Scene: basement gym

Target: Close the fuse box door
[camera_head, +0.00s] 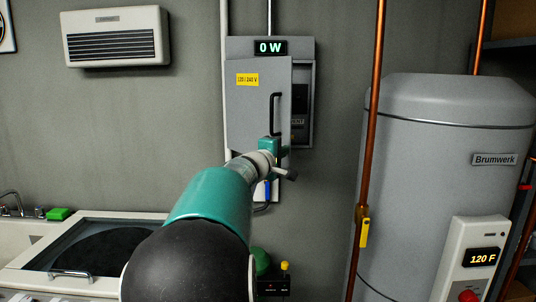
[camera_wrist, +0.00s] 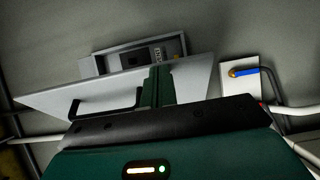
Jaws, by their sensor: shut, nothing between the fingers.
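The grey fuse box (camera_head: 304,72) is on the wall in the head view, with a "0 W" display on top. Its grey door (camera_head: 246,110) with a yellow label stands partly open, leaving dark insides visible on the right. The door has a black bar handle (camera_head: 273,115) near its right edge. In the wrist view the door (camera_wrist: 62,96) angles out from the box (camera_wrist: 91,67), and the handle (camera_wrist: 102,107) is left of my fingers. My gripper (camera_wrist: 158,86) is shut and empty, overlapping the door in that view; contact cannot be told. In the head view it (camera_head: 270,146) is at the door's lower right.
A white box with a blue lever (camera_head: 273,190) is below the fuse box. A copper pipe (camera_head: 370,120) and a large grey water heater (camera_head: 440,150) stand on the right. A white heater unit (camera_head: 115,36) hangs upper left, above a counter with a dark-lidded appliance (camera_head: 95,245).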

